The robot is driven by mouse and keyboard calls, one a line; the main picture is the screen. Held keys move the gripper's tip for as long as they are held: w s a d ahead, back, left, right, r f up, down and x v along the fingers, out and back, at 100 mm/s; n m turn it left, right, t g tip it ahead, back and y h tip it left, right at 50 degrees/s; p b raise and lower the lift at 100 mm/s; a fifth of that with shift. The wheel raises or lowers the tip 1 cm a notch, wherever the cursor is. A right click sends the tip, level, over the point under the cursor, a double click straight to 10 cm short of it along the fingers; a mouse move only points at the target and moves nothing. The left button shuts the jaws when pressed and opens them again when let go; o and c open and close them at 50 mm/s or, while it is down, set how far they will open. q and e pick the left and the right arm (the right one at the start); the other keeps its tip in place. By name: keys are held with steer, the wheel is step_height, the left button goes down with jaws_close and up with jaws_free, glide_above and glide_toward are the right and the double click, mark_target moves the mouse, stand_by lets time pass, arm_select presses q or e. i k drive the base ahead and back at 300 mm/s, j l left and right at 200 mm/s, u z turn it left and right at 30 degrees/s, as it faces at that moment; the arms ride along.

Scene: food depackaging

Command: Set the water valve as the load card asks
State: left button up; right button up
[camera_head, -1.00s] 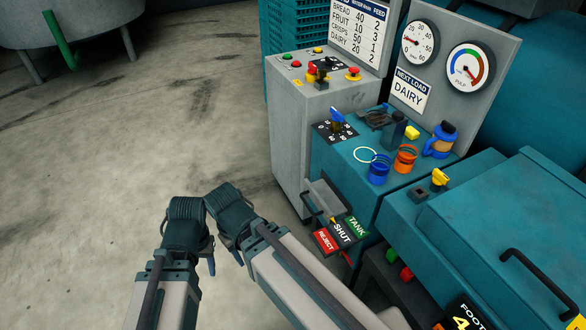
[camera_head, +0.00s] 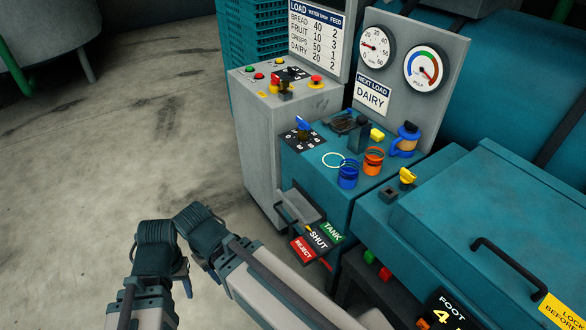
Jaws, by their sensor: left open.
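The load card (camera_head: 316,35) lists bread, fruit, crisps and dairy; its dairy row reads 20 and 2. The NEXT LOAD sign (camera_head: 371,94) reads DAIRY. A blue valve handle (camera_head: 303,124) stands on a black numbered dial plate (camera_head: 303,140) on the teal cabinet; the setting it points to is too small to read. A round gauge (camera_head: 375,45) with a red needle pointing left is on the grey panel. My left gripper (camera_head: 186,280) is open, low at the left, well away from the valve. My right gripper (camera_head: 212,272) is beside it, its jaws unclear.
A grey control box (camera_head: 285,130) with buttons stands left of the valve. Blue (camera_head: 347,177) and orange (camera_head: 373,161) coils and a blue-capped jug (camera_head: 405,140) are right of it. A TANK/SHUT/REJECT lever plate (camera_head: 318,240) juts out below. Floor at left is clear.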

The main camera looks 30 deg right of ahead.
mark_target(303, 125)
steer(key=z, duration=1.55)
